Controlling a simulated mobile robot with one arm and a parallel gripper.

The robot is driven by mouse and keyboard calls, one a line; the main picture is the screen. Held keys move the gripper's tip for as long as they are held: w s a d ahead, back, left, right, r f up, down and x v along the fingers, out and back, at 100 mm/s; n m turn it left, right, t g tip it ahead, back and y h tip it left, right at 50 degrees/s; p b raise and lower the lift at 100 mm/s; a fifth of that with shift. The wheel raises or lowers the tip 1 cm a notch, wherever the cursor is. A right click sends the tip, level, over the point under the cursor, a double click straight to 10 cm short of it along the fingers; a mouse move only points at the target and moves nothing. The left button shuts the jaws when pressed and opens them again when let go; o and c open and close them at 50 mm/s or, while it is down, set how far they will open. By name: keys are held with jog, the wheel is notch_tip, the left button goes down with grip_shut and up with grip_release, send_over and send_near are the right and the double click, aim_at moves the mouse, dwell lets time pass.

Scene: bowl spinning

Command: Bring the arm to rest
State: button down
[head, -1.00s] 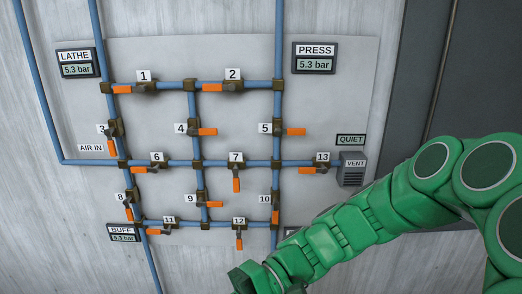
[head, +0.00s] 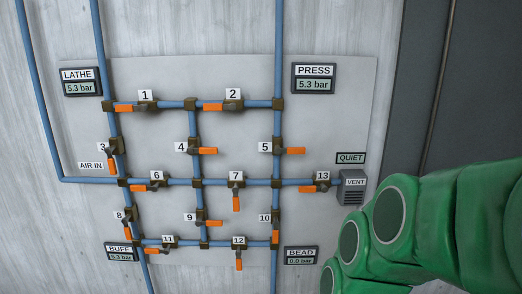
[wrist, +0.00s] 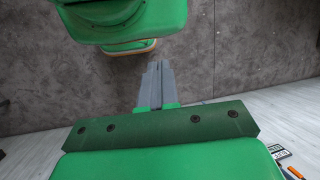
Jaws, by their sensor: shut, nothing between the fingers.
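My gripper (wrist: 156,72) shows in the wrist view, its two grey fingers pressed together with nothing between them. It faces a dark grey surface, with my own green arm link close by at the top. In the head view my green arm (head: 420,225) is folded at the lower right, and the gripper itself is out of that view. The arm is clear of the panel of blue pipes (head: 325,120).
The panel carries several orange-handled valves. Displays read LATHE (head: 81,82) 5.3 bar, PRESS (head: 314,78) 5.3 bar, BUFF (head: 121,252) 5.3 bar and BEAD (head: 301,256) 0.0 bar. The vent (head: 352,188) at right is marked QUIET (head: 351,158).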

jog(key=d+r+m+t+h, duration=0.1)
jog(key=d+t+h, duration=0.1)
jog(key=d, duration=0.4)
jog(key=shift+r+h, duration=0.25)
jog(key=shift+h, duration=0.05)
jog(key=shift+d, duration=0.1)
dwell(0.4)
